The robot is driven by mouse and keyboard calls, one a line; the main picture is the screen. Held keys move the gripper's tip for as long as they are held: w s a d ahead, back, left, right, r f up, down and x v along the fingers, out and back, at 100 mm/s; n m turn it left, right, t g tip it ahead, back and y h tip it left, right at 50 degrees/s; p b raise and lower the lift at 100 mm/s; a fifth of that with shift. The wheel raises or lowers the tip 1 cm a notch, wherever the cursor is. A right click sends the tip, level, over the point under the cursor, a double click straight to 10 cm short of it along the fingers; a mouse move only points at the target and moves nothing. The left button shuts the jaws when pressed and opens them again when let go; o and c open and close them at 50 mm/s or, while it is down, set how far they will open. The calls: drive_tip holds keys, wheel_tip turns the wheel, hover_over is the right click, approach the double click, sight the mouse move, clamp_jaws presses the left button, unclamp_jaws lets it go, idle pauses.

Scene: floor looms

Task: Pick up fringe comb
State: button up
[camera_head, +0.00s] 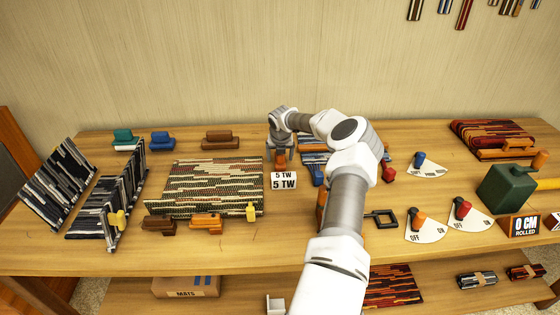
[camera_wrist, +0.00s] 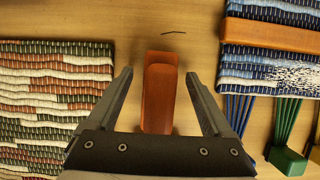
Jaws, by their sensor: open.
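A reddish-brown wooden piece with a raised rounded top (camera_wrist: 158,95) lies on the table in the wrist view, and it looks like the fringe comb, though no teeth show. My gripper (camera_wrist: 160,74) is open, with one finger on each side of this piece and a gap to both. The fingers appear above it; the height cannot be told. In the head view my gripper (camera_head: 281,149) points down between the two mats, and an orange-brown bit of the piece (camera_head: 280,159) shows beneath it. My arm hides part of the table to the right.
A green and brown woven mat (camera_head: 190,185) lies left, and a blue-striped mat (camera_wrist: 275,70) with an orange bar lies right. A sign reading 5 TW (camera_head: 283,181) stands just in front. Blue tassels and a green block (camera_wrist: 288,160) lie right. Bare wood surrounds the piece.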

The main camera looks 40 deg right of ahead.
clamp_jaws()
idle(0.4)
drive_tip(key=shift+r, duration=0.55)
drive_tip(key=r, duration=0.3)
drive_tip(key=shift+s+d+r, duration=0.35)
drive_tip(key=s+d+r+p, duration=0.1)
drive_tip(key=s+d+r, duration=0.5)
drive_tip(key=s, duration=0.2)
drive_tip(key=shift+s+d+r, duration=0.15)
drive_tip(key=shift+s+d, duration=0.05)
drive_tip(key=shift+d, duration=0.15)
